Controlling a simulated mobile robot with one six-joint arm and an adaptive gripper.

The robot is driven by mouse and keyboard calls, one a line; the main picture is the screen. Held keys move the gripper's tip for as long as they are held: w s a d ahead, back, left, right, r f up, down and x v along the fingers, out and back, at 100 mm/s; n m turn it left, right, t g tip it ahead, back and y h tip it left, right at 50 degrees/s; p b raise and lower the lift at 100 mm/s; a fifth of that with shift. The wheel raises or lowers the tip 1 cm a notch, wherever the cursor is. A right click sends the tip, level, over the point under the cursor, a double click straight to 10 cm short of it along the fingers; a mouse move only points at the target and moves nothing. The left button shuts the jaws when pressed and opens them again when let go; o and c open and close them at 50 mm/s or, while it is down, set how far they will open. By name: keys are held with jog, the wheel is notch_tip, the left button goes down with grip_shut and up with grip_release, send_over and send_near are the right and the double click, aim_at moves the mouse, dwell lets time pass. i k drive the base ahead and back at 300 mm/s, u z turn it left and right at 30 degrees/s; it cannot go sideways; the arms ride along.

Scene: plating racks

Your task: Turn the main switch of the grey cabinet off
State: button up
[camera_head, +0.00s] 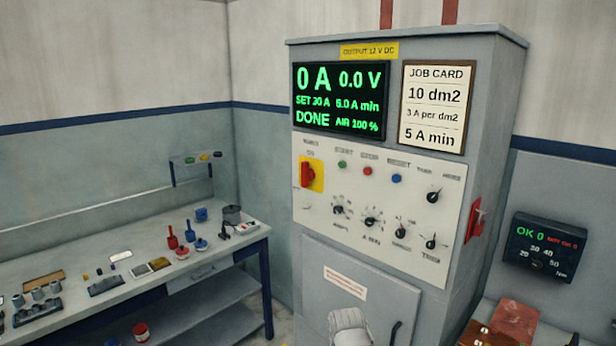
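The grey cabinet (405,260) stands in the middle of the head view. Its main switch (308,174) looks to be the red handle on a yellow plate at the upper left of the white control panel. The handle stands roughly upright; the small lettering above it seems to include "ON". The cabinet's display (341,100) reads 0 A, 0.0 V and DONE. A grey rounded part at the bottom middle, before the cabinet door, may be my arm. No gripper fingers show, and nothing is seen touching the switch.
The panel also has a green, a red and a blue button (397,178) and several black knobs (370,221). A red handle (474,220) sticks out from the cabinet's right side. A workbench (200,265) with small items stands left. A dark meter box (543,248) is at right.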

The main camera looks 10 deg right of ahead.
aim_at(308, 175)
jog(key=z, duration=0.05)
jog(key=i, duration=0.85)
jog(key=u, duration=0.1)
